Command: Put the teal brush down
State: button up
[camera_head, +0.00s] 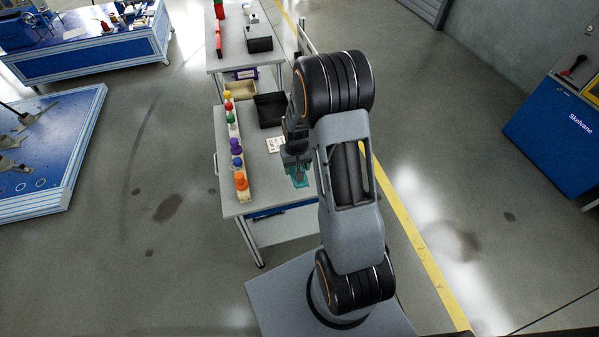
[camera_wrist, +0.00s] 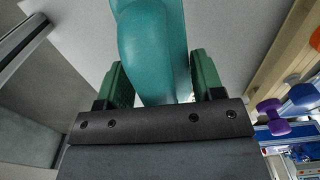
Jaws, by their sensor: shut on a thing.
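The teal brush (camera_wrist: 152,45) fills the top middle of the wrist view, between the two green fingers of my gripper (camera_wrist: 160,85). My gripper is shut on it. In the head view the brush (camera_head: 299,180) shows as a small teal shape at the end of my gripper (camera_head: 297,160), over the right front part of the light grey table (camera_head: 240,207). I cannot tell whether the brush touches the table top. My arm hides part of the table's right side.
A wooden rack (camera_head: 243,196) with several coloured knobs runs along the table's left side. A beige bin (camera_head: 240,89) stands beyond. The table's front middle is clear.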

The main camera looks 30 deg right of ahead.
jog(key=f, duration=0.1)
jog(key=d+f, duration=0.1)
jog(key=f, duration=0.1)
jog(key=shift+f, duration=0.6)
jog(key=shift+f, duration=0.15)
jog(key=o, duration=0.9)
